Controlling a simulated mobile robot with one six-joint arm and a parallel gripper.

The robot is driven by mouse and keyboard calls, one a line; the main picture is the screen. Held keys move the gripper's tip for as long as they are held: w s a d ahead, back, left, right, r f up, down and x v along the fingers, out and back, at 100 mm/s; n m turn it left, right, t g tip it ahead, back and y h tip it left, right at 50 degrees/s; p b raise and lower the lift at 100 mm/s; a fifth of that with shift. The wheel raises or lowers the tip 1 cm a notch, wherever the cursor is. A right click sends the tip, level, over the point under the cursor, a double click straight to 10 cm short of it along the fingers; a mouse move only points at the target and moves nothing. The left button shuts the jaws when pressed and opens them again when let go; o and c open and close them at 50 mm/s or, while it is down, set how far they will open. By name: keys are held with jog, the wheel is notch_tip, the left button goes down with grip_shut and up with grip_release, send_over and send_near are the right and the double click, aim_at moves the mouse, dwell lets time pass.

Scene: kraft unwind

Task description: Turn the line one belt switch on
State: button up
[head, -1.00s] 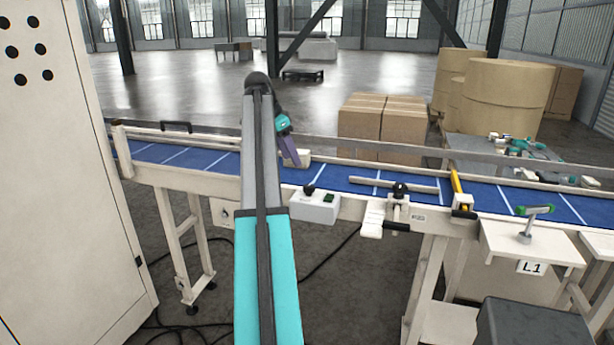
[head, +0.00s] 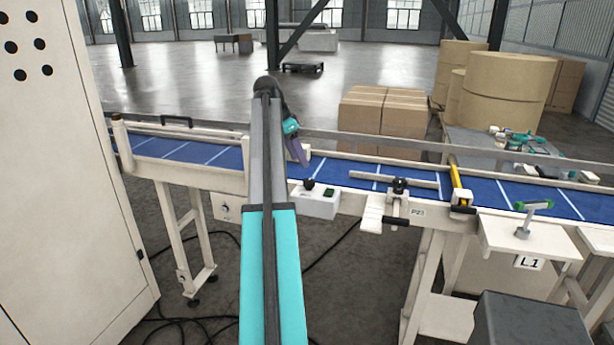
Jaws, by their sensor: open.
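A white control box (head: 319,204) is fixed to the near side of the conveyor. It carries a black knob (head: 309,184) and a dark green switch (head: 330,192) on top. A second pale box with a small dark dial (head: 226,207) hangs on the conveyor side further left, partly behind my arm. I cannot read which one is marked as the line one belt switch. My gripper (head: 301,156) is open and points down over the blue belt, just behind and above the control box, apart from the knob. Its fingertips are small here.
The blue belt (head: 470,186) runs across between pale rails. A clamp (head: 398,190), a yellow-capped post (head: 459,190) and an L1 shelf (head: 520,237) with a green-ended handle (head: 532,207) stand to the right. A tall pale cabinet (head: 75,190) closes off the left.

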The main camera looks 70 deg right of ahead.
aim_at(309, 181)
jog(key=p+x, duration=0.2)
jog(key=x, duration=0.7)
jog(key=shift+s+d+f, duration=0.1)
jog(key=shift+d+f, duration=0.05)
jog(key=shift+f, duration=0.2)
jog(key=c, duration=1)
